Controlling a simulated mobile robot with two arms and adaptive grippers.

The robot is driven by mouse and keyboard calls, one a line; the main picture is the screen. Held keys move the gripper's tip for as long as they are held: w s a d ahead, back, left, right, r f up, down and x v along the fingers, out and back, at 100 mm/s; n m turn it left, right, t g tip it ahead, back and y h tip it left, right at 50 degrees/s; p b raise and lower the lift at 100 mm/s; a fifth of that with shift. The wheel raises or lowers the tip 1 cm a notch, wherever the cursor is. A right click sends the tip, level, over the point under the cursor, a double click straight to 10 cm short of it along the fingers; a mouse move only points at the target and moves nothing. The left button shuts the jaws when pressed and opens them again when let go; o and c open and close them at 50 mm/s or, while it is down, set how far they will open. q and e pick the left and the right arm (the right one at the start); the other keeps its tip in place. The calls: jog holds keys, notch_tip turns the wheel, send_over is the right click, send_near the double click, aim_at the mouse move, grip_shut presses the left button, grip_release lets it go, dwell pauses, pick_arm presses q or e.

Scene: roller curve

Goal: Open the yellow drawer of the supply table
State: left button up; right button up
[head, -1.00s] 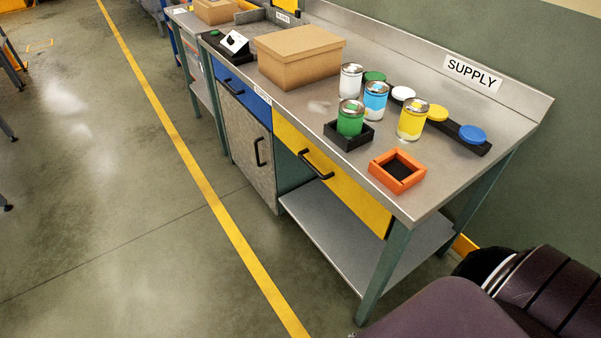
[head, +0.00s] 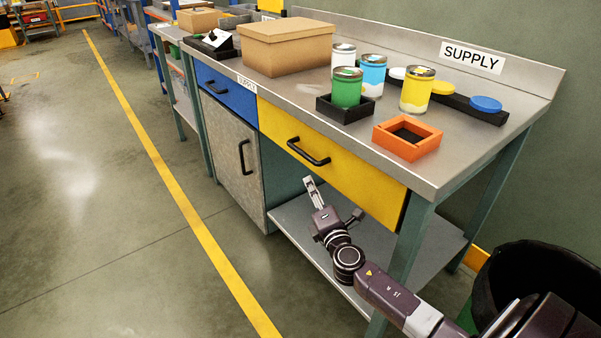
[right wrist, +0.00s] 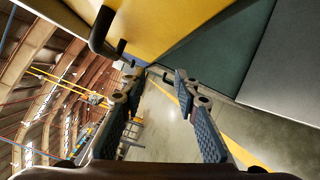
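The supply table's yellow drawer (head: 345,168) sits flush in the table front, closed. Its black bar handle (head: 308,152) is on the left half of the drawer front. My right gripper (head: 312,190) is just below the handle, in front of the table, and does not touch it. In the right wrist view, my right gripper (right wrist: 160,77) has its two fingers spread with nothing between them. There the yellow drawer front (right wrist: 170,25) is above the fingers, and the black handle (right wrist: 102,30) is at upper left, outside the fingers. My left gripper is not in view.
A blue drawer (head: 226,91) and a grey cabinet door (head: 232,150) are left of the yellow drawer. A lower shelf (head: 290,222) lies below. Paint cans and an orange tray (head: 407,150) stand on top. A black-lined bin (head: 530,275) is at lower right.

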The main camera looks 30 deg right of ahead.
aim_at(300, 149)
jog(key=w+r+t, duration=0.1)
jog(key=w+r, duration=0.1)
jog(key=w+r+n+b, duration=0.1)
jog(key=w+r, duration=0.1)
jog(key=r, duration=0.1)
jog(key=w+r+n+t, duration=0.1)
jog(key=w+r, duration=0.1)
jog(key=r, duration=0.1)
jog(key=shift+w+d+t+b, duration=0.15)
jog(key=shift+d+t+b, duration=0.05)
jog(key=shift+t+b, duration=0.15)
jog(key=shift+x, duration=0.85)
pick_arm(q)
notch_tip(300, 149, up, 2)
pick_arm(e)
jog(key=shift+c, duration=0.7)
grip_shut()
